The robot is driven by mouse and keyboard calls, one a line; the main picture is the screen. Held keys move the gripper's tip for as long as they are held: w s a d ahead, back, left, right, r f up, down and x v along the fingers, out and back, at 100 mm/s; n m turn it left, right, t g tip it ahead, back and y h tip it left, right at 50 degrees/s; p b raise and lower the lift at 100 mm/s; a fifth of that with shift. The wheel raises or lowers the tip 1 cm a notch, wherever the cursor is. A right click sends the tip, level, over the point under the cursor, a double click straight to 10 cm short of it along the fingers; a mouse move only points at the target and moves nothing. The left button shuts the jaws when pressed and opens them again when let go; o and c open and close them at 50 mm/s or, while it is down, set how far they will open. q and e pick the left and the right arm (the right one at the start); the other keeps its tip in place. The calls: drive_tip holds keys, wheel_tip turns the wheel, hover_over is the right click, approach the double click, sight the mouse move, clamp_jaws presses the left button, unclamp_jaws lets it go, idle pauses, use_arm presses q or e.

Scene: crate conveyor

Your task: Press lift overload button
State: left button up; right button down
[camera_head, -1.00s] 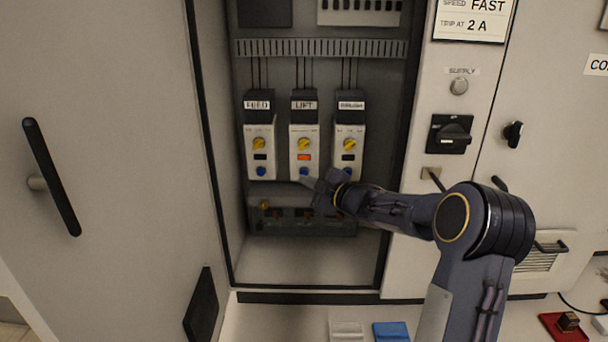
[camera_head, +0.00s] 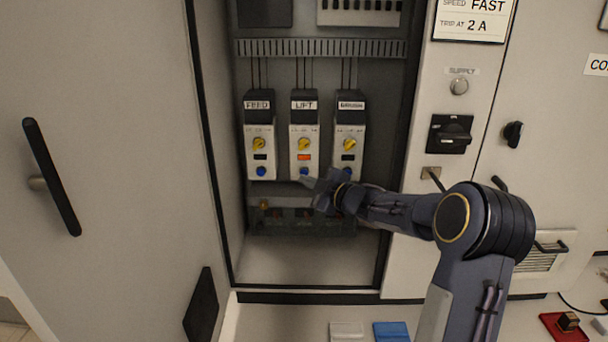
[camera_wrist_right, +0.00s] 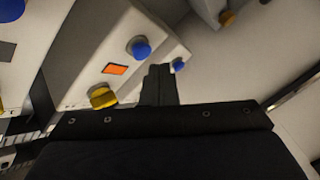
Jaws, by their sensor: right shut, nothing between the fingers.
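The LIFT overload unit (camera_head: 304,137) is the middle of three white units in the open cabinet. It has a yellow dial, a lit orange window and a blue button (camera_head: 304,171) near its bottom. My right gripper (camera_head: 306,182) is shut and empty, with its tip just below that button. In the right wrist view the shut fingers (camera_wrist_right: 160,84) point toward the unit, and the blue button (camera_wrist_right: 138,47) beside the orange window (camera_wrist_right: 115,69) shows just beyond them. I cannot tell whether the tip touches anything. My left gripper is not in view.
The FEED unit (camera_head: 259,137) stands to the left and a third similar unit (camera_head: 349,137) to the right, close by. A dark terminal strip (camera_head: 280,222) lies below. The cabinet's right edge and a black rotary switch (camera_head: 451,134) are near my right arm.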

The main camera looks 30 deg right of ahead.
drive_tip(key=shift+w+d+p, duration=0.25)
drive_tip(key=shift+w+p, duration=0.05)
drive_tip(key=shift+w, duration=0.05)
drive_tip(key=shift+w+d+p, duration=0.2)
drive_tip(key=shift+w+p, duration=0.1)
drive_tip(key=shift+w, duration=0.05)
idle(0.9)
drive_tip(key=shift+s, duration=0.1)
drive_tip(key=shift+s+a+b, duration=0.45)
drive_tip(key=shift+s+b, duration=0.05)
drive_tip(key=shift+s, duration=0.1)
drive_tip(key=shift+s+a+b, duration=0.35)
drive_tip(key=shift+s+a, duration=0.1)
drive_tip(key=shift+s, duration=0.25)
drive_tip(key=shift+s+a+b, duration=0.4)
drive_tip(key=shift+s, duration=0.35)
drive_tip(key=shift+s+a+b, duration=0.35)
drive_tip(key=shift+s+a, duration=0.1)
drive_tip(key=shift+s, duration=0.25)
